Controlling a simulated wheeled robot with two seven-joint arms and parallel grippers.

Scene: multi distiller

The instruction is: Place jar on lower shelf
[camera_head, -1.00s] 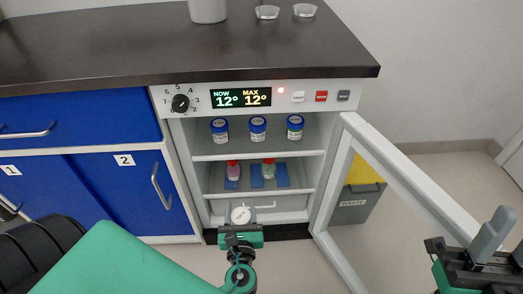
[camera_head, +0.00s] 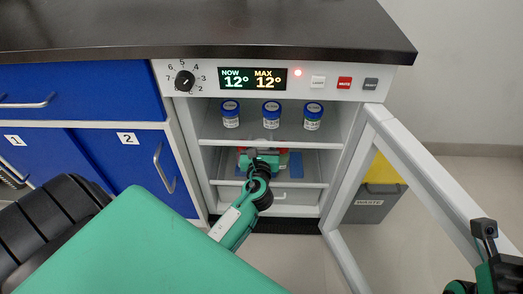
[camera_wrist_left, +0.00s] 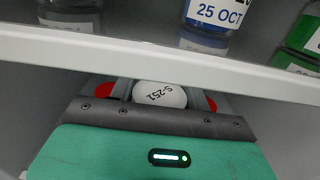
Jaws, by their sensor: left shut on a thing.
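A jar with a white lid marked S-251 (camera_wrist_left: 160,95) is between the fingers of my left gripper (camera_wrist_left: 158,100), which is shut on it. In the head view my left gripper (camera_head: 262,156) reaches inside the open cabinet at the lower shelf (camera_head: 309,174) and hides most of the jar. In the left wrist view red caps of other jars show on the left (camera_wrist_left: 104,90) and right (camera_wrist_left: 211,104) beyond the fingers. My right gripper (camera_head: 485,232) is at the lower right edge, partly cut off; its jaw state is unclear.
The upper shelf (camera_head: 262,139) holds three blue-capped jars (camera_head: 230,114), and its front edge (camera_wrist_left: 160,56) is just above my left gripper. The cabinet's glass door (camera_head: 430,180) stands open to the right. A waste bin (camera_head: 375,203) is behind it.

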